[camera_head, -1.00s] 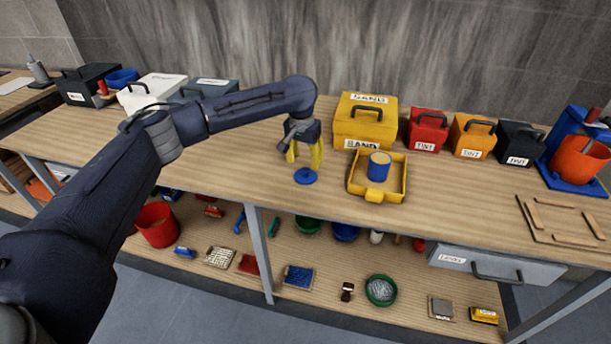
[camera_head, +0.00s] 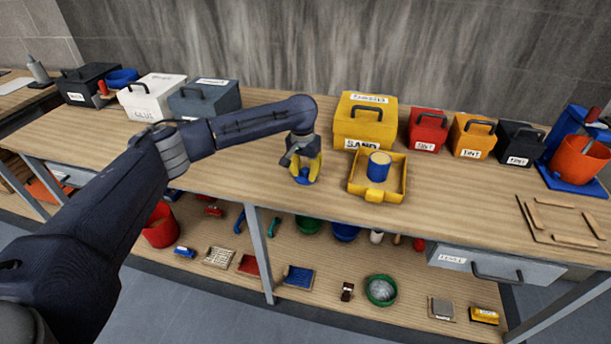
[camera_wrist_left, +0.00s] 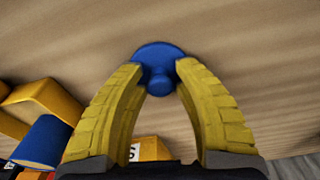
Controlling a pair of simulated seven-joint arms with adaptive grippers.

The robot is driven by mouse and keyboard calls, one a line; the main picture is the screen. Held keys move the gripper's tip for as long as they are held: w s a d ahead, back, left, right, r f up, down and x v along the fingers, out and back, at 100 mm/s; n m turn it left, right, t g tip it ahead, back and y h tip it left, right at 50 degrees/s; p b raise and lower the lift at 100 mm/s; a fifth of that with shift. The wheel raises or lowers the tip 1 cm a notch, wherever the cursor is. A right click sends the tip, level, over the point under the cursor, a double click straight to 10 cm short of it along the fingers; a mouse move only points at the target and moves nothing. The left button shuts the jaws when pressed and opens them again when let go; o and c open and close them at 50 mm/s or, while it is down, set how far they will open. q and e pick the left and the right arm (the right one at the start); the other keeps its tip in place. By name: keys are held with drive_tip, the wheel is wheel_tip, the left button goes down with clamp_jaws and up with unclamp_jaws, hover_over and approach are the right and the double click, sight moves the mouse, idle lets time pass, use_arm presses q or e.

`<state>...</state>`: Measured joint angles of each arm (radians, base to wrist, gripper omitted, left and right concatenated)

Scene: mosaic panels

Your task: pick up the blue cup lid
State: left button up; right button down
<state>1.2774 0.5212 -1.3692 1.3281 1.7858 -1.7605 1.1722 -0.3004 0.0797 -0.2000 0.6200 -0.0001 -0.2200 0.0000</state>
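The blue cup lid (camera_head: 304,178) is a round disc with a small knob, close over the bench top in front of the yellow box. My left gripper (camera_head: 305,173) points down over it, its yellow fingers closed in on the knob. In the left wrist view the fingertips (camera_wrist_left: 160,68) sit against both sides of the lid's knob (camera_wrist_left: 157,80) and cover part of the disc. I cannot tell whether the lid still touches the bench. A blue cup (camera_head: 378,167) with a yellowish rim stands in the yellow tray to the right. My right gripper is not in view.
The yellow tray (camera_head: 372,194) is close on the right of the gripper. Behind it stands a yellow box (camera_head: 366,120), then red, orange and black boxes along the back. White and grey boxes stand at left. Bench is clear left of the lid.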

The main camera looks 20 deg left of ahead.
use_arm(q)
clamp_jaws()
drive_tip(key=shift+r, duration=0.1)
idle(0.3)
